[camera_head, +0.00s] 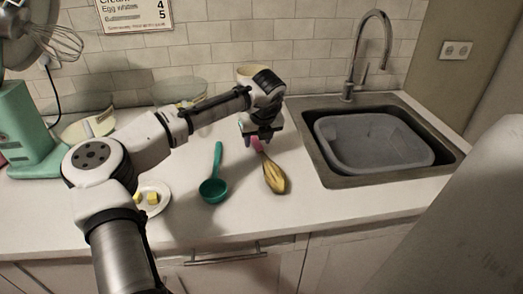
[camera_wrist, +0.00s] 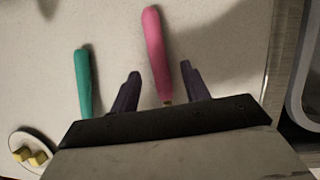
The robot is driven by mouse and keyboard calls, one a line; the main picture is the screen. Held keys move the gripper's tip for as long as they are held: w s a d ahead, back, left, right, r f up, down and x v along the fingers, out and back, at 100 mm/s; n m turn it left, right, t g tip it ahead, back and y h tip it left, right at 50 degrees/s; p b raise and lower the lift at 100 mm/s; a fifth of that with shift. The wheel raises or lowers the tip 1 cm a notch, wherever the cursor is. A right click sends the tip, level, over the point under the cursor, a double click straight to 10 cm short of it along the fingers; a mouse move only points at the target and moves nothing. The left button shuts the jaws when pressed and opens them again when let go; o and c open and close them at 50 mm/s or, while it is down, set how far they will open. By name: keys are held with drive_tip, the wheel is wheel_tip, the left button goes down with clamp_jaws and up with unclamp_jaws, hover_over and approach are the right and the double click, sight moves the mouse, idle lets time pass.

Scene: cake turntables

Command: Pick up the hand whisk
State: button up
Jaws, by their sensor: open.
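The hand whisk (camera_head: 275,178) lies on the white counter, its golden wire head toward the front and its pink handle toward the back wall. My gripper (camera_head: 261,138) is over the handle end, pointing down. In the wrist view, the hand whisk's pink handle (camera_wrist: 155,45) runs between the two dark fingers of my gripper (camera_wrist: 160,70), with a gap on each side. The gripper is open and holds nothing. Its body hides the whisk head in the wrist view. The height of the fingers above the counter is hard to tell.
A green ladle (camera_head: 213,188) lies just left of the whisk; its handle shows in the wrist view (camera_wrist: 83,80). A plate (camera_head: 158,190) with yellow pieces is further left. A sink with a grey basin (camera_head: 372,140) is to the right. A green mixer (camera_head: 25,130) stands far left.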

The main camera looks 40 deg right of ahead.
drive_tip(key=shift+w+d+f, duration=0.15)
drive_tip(key=shift+w+f, duration=0.05)
drive_tip(key=shift+f, duration=0.5)
clamp_jaws()
drive_tip(key=shift+r, duration=0.1)
